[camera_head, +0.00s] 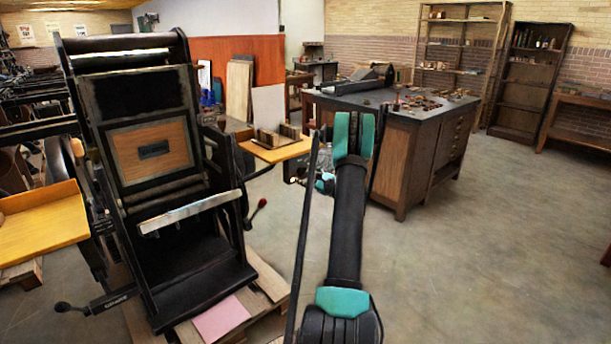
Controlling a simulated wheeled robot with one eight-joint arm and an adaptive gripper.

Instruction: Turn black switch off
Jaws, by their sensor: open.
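I cannot pick out a black switch for certain in this view. The large black hand press (150,150) stands upright at the left, with a wooden panel in its frame. A lever with a dark red knob (261,203) sticks out at its right side, and a lever with a black knob (63,307) at its lower left. My arm rises in the middle of the view. My gripper (299,180) shows small beyond the arm, low beside the press's right side, partly hidden by my forearm. It is open and appears to hold nothing.
A yellow-orange side tray (290,152) holds dark blocks right of the press. Another yellow tray (45,225) sits at far left. A wooden cabinet (412,165) with a dark top stands behind my arm. The floor (480,270) at right is clear.

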